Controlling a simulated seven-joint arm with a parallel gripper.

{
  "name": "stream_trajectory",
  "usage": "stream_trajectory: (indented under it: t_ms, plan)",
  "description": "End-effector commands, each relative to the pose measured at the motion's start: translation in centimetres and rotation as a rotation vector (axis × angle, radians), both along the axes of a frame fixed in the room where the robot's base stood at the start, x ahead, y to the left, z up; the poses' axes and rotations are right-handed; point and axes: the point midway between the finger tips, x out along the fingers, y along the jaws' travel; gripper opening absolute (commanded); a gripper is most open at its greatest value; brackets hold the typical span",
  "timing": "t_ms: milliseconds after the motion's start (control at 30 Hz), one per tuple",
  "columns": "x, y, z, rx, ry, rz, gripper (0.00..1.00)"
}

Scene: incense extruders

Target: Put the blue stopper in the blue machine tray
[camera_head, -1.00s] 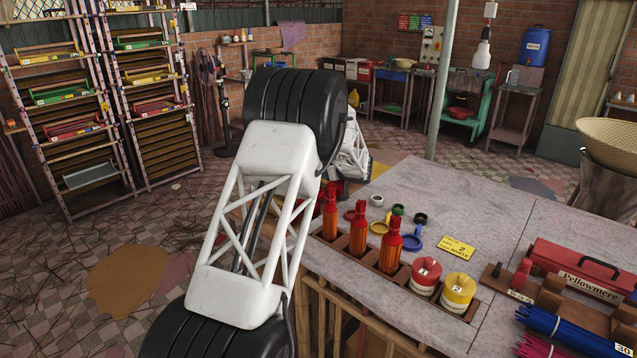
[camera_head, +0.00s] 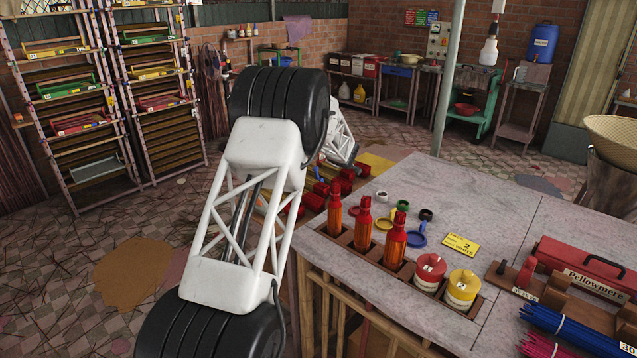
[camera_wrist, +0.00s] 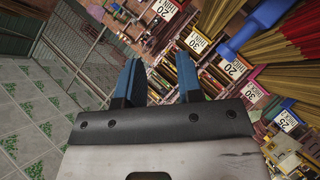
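My gripper (camera_wrist: 157,78) shows in the wrist view with two blue fingers apart and nothing between them. The head view does not show it; my arm's far part is behind its large black joint. I cannot pick out a blue machine tray for sure in either view.
Red-orange bottles (camera_head: 362,222), a red-lidded jar (camera_head: 430,270) and a yellow-lidded jar (camera_head: 461,287) stand along the table's near edge. A yellow card (camera_head: 461,244) lies behind. A red toolbox (camera_head: 580,268) and blue sticks (camera_head: 570,330) are at right. Open floor (camera_head: 70,270) lies left.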

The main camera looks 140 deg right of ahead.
Motion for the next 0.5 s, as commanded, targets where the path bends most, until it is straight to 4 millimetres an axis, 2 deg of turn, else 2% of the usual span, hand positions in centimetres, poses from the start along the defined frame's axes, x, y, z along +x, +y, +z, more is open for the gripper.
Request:
stream_trajectory:
  t_ms: [500]
  plan:
    - [-1.4, -2.2, 0.5, 0.505, 0.354, 0.039, 0.34]
